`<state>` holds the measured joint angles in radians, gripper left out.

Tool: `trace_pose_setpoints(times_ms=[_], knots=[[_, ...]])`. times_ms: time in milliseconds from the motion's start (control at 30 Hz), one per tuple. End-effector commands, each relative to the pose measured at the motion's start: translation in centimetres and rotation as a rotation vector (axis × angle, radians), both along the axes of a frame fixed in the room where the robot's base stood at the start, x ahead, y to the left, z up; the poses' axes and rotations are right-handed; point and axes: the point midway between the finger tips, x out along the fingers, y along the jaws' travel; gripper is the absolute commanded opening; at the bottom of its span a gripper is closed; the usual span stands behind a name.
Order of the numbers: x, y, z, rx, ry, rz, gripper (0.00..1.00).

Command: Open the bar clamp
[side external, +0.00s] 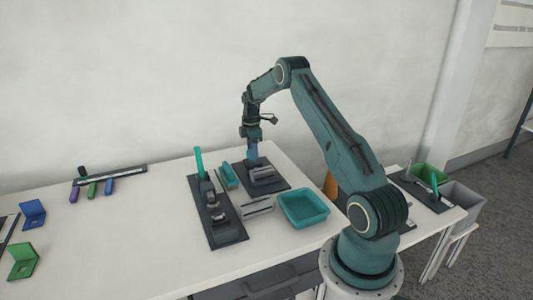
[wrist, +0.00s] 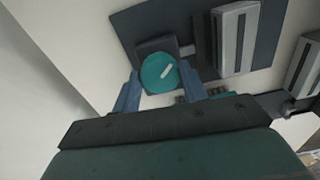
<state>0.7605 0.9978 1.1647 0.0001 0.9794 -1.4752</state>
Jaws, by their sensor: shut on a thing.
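The bar clamp sits on a dark base plate (side external: 283,183), with a grey slotted block (side external: 263,174) on it. In the wrist view its round teal knob (wrist: 158,72) with a white mark lies beside a dark block (wrist: 150,46); the grey slotted block (wrist: 237,40) is to the right. My gripper (side external: 252,157) points down at the clamp's far end. In the wrist view its blue fingers (wrist: 161,73) are shut on the knob, one on each side. The knob is hidden in the side view.
Left of the clamp stands a dark fixture (side external: 218,218) with an upright teal handle (side external: 199,163). A teal piece (side external: 229,176), a loose grey slotted block (side external: 257,207) and a teal tray (side external: 303,209) are close by. Coloured-handled tools (side external: 108,182) lie at the back left.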

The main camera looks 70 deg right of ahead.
Motion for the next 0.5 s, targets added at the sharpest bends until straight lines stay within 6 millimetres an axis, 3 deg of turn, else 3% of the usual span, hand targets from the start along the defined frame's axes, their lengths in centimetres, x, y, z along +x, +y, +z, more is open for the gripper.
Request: trace_pose_setpoints(times_ms=[500], knots=[[0.07,-0.03,0.15,-0.002,-0.002,0.482,0.20]])
